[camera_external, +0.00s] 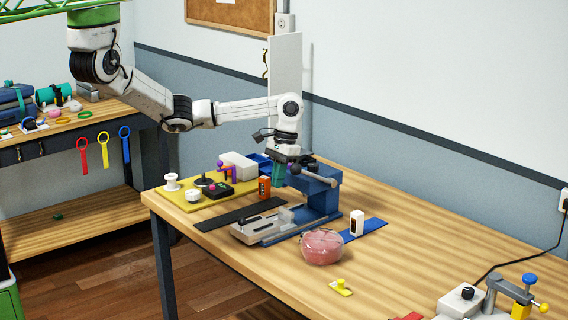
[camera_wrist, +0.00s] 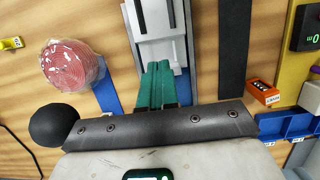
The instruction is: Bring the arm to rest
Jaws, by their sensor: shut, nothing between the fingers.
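My arm reaches in from the upper left in the external view, bent down at the wrist over the wooden table (camera_external: 400,250). My gripper (camera_external: 279,177) points down beside the blue vise (camera_external: 318,195). Its two green fingers show close together in the wrist view (camera_wrist: 157,85), shut and empty, over the vise's grey bed (camera_wrist: 158,45). I cannot tell whether the fingertips touch the vise.
A pink round bundle (camera_external: 323,246) lies in front of the vise, near a white-and-black block (camera_external: 356,223) on a blue strip. An orange box (camera_external: 264,188) and a yellow board (camera_external: 190,200) with knobs stand left. A tall white panel (camera_external: 286,65) rises behind. The table's right middle is mostly free.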

